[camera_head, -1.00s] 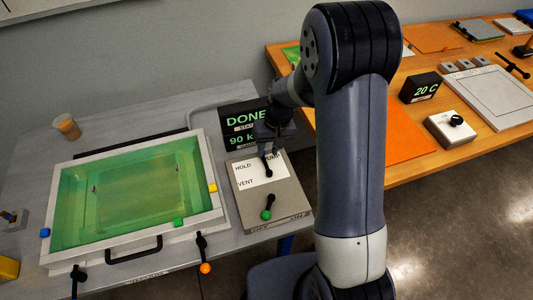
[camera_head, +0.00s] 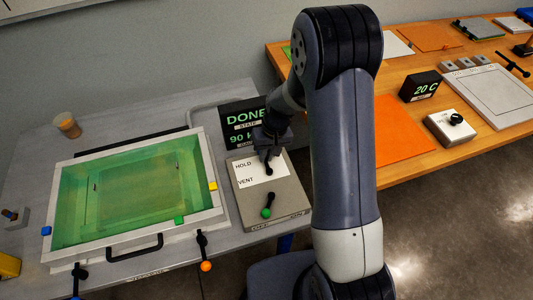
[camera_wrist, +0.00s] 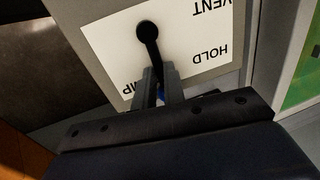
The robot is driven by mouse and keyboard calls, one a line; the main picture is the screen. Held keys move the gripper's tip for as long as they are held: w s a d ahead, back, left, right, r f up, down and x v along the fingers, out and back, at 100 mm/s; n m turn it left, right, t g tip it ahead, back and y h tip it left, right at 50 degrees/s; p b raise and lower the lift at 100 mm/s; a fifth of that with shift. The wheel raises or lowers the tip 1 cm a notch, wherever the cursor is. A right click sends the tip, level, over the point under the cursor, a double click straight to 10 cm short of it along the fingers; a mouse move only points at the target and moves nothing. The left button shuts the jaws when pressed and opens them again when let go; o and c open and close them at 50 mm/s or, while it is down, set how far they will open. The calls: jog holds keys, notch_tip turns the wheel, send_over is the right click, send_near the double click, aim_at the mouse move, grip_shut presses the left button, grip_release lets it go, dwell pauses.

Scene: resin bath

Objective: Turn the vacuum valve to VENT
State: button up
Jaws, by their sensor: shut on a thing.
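The vacuum valve is a black lever (camera_head: 269,169) on a white label plate atop a grey box, printed HOLD and VENT. In the wrist view the lever (camera_wrist: 150,42) runs from its round pivot in between the fingers of my gripper (camera_wrist: 159,88). It points between the HOLD label and a partly hidden label ending in P, nearer the latter. A bit of blue shows between the fingers. In the head view my gripper (camera_head: 270,150) is down at the lever from the far side, hiding its grip and that label. My gripper is shut on the lever.
Behind the box a display (camera_head: 242,122) reads DONE and 90. To the left stands a bath of green liquid with a pale rim (camera_head: 216,175). An orange-topped wooden table is at right.

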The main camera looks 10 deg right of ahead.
aim_at(256, 178)
jog(key=shift+a, duration=0.1)
grip_shut()
jog(key=shift+a+f+n+b, duration=0.1)
jog(key=shift+a+n+b, duration=0.2)
jog(key=shift+n+b, duration=0.6)
jog(key=n, duration=0.1)
jog(key=a+n+b, duration=0.1)
jog(key=shift+s+n+g, duration=0.2)
jog(key=shift+n+g, duration=0.1)
jog(key=shift+g, duration=0.1)
jog(key=n+b, duration=0.1)
jog(key=n, duration=0.1)
jog(key=s+a+n+h+b, duration=0.1)
jog(key=n, duration=0.1)
jog(key=shift+a+n+g, duration=0.2)
jog(key=shift+n+g, duration=0.1)
jog(key=n, duration=0.1)
jog(key=s+n+b, duration=0.1)
jog(key=n, duration=0.1)
jog(key=a+n, duration=0.1)
jog(key=shift+s+n+h, duration=0.3)
jog(key=shift+s+h, duration=0.05)
jog(key=shift+h, duration=0.05)
jog(key=shift+s+n+h+b, duration=0.2)
jog(key=shift+s+n, duration=0.25)
jog(key=shift+n, duration=0.65)
jog(key=shift+s+n+h+b, duration=0.2)
jog(key=shift+s+n, duration=0.25)
jog(key=shift+n, duration=0.65)
